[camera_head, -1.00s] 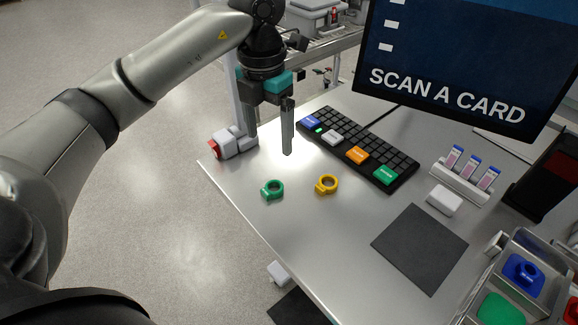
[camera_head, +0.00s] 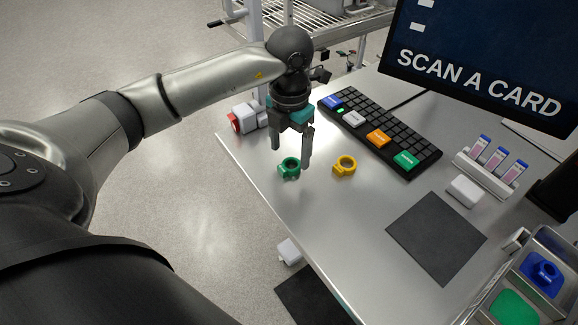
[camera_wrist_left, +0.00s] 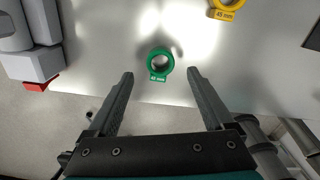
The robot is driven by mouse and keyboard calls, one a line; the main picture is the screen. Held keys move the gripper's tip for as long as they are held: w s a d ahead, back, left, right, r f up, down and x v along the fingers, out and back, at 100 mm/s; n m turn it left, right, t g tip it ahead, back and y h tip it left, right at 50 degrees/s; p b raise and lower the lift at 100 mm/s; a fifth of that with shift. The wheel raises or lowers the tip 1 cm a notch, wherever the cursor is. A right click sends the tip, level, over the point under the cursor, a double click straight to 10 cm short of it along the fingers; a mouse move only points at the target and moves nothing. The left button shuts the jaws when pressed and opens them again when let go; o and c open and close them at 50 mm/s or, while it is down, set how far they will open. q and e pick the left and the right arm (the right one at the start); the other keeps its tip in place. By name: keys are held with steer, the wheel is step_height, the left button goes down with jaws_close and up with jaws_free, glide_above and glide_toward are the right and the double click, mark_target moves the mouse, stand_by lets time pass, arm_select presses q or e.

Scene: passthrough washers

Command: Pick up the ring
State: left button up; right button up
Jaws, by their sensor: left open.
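A green ring (camera_head: 289,167) with a small label tab lies flat on the metal table. It also shows in the left wrist view (camera_wrist_left: 160,63), just beyond and between the fingertips. A yellow ring (camera_head: 344,165) lies to its right; its tab reads 45 mm in the left wrist view (camera_wrist_left: 227,8). My left gripper (camera_head: 291,158) points down close over the green ring, open with nothing between its fingers. In the left wrist view its fingertips (camera_wrist_left: 160,72) are wide apart. My right gripper is not in view.
A keyboard (camera_head: 385,130) with coloured keys lies behind the rings, below a screen (camera_head: 480,60). A dark mat (camera_head: 437,238) lies to the right. A grey-and-red device (camera_head: 245,118) stands at the left table edge. A tray (camera_head: 560,250) holds a blue ring.

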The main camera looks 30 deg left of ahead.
mark_target(290, 161)
arm_select(q)
step_height(290, 161, down, 4)
steer(key=shift+r, duration=0.1)
steer(key=shift+d, duration=0.1)
steer(key=shift+c, duration=0.3)
jaws_close()
stand_by(0.3)
